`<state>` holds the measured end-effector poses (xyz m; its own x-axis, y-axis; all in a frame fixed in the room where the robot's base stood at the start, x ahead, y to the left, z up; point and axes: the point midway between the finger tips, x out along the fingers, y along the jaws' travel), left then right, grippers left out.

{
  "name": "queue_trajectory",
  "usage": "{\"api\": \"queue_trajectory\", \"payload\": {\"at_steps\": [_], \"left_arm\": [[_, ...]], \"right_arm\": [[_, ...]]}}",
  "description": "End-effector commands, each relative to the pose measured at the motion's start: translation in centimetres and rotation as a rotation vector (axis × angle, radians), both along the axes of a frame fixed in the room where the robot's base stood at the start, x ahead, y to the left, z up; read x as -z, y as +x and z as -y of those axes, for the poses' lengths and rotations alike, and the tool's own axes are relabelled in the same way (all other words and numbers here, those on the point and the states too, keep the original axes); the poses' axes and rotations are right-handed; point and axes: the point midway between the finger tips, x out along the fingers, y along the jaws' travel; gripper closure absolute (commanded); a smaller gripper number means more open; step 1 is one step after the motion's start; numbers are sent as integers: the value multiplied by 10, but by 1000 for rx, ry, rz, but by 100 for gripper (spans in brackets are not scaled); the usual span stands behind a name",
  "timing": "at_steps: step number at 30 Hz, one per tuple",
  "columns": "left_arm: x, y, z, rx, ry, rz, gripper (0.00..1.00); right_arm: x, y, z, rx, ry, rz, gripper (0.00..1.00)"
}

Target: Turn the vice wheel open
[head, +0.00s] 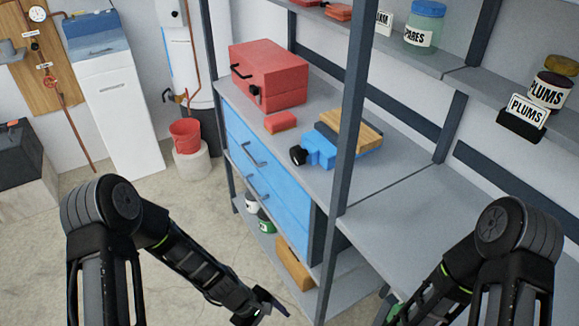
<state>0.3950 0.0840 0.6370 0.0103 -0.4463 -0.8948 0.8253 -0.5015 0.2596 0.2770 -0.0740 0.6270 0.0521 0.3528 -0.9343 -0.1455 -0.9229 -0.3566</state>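A blue vice (319,151) sits on the grey workbench (393,207), right of a red block. A small black round wheel (298,155) sticks out from the vice's left front. A wooden board with a dark part (350,128) lies behind the vice body. My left gripper (265,310) is low in the picture, in front of the bench and well below the vice; its finger gap is unclear. My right gripper (388,310) is at the bottom edge, mostly hidden by my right arm. Neither gripper touches the vice.
A red toolbox (270,75) and a red block (281,122) stand on the bench left of the vice. A dark shelf post (350,140) rises in front, right of the vice. Blue drawers (262,185) are below. Jars (425,25) stand on the upper shelf.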

Motion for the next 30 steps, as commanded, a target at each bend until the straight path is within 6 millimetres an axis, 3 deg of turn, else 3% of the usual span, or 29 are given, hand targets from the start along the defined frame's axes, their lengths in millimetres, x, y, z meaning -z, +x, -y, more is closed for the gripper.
{"api": "queue_trajectory", "payload": {"at_steps": [1,2,5,6,9,12,15,18,30], "left_arm": [[1,43,2,-174,-85,-42,25],[-9,70,5,-284,-156,-73,25],[-66,167,9,-602,-463,-152,25],[-96,202,6,-688,-591,-169,25],[-170,267,-13,-818,-878,-189,25],[-229,301,-32,-861,-1081,-191,25],[-263,316,-46,-871,-1192,-189,25],[-276,321,-51,-871,-1233,-188,25],[-276,323,-47,-870,-1232,-190,25]], "right_arm": [[19,0,0,-1,1,1,21],[24,1,0,0,2,3,19],[42,1,0,0,2,5,10],[47,2,-1,0,3,6,7],[56,2,-1,-1,4,9,0],[61,3,-1,-1,5,10,0],[62,3,-1,-2,5,10,0],[62,3,-1,-1,4,11,0],[61,3,-1,-1,4,11,0]]}}
